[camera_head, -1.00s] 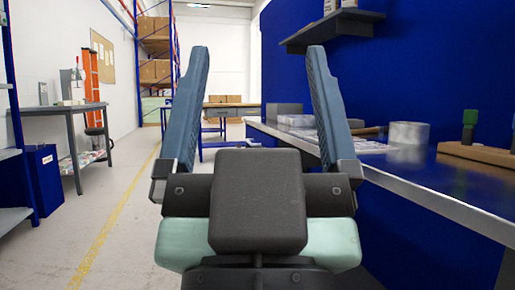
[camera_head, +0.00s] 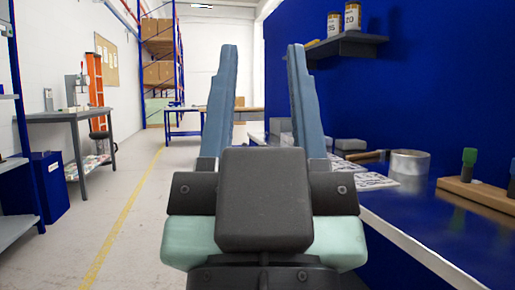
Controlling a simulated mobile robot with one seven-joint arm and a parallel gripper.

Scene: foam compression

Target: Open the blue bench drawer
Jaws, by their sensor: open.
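My gripper (camera_head: 260,58) is in the middle of the view, pointing away down the aisle. Its two blue-grey fingers stand apart with nothing between them, so it is open and empty. The workbench (camera_head: 400,232) runs along the right side, with a shiny dark blue top and a pale front edge. My gripper is at the bench's left side and hides part of its front. I cannot make out a drawer or a handle; the bench front below the edge is dark and mostly hidden.
A wall shelf (camera_head: 345,45) holds two cans. On the left are a grey table (camera_head: 65,116) and a blue cabinet (camera_head: 50,187). The aisle floor is clear.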

